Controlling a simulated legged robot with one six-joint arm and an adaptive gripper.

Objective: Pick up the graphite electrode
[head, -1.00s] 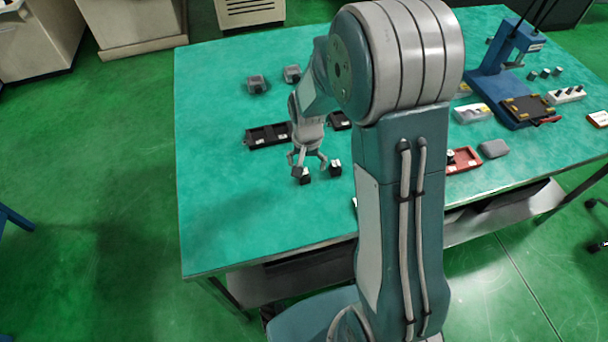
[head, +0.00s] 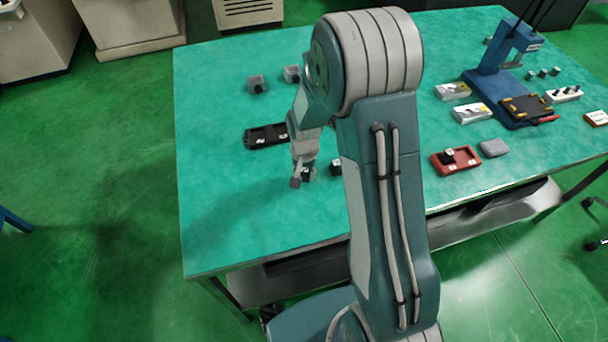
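Two small dark blocks with pale marks on top, which look like graphite electrodes, are on the green table (head: 230,200). One block (head: 306,172) is at my gripper (head: 303,179), and the other block (head: 335,168) is just to its right, partly hidden by my arm. My gripper points down, with a finger beside the left block. The far finger and any contact are too small to make out, so I cannot tell whether it is closed on the block.
A black tray (head: 252,142) lies behind my gripper, with two grey holders (head: 257,83) farther back. At the right are a red tray (head: 443,168), a grey block (head: 494,148), pale boxes (head: 470,113) and a blue press-like stand (head: 490,86). The left front tabletop is clear.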

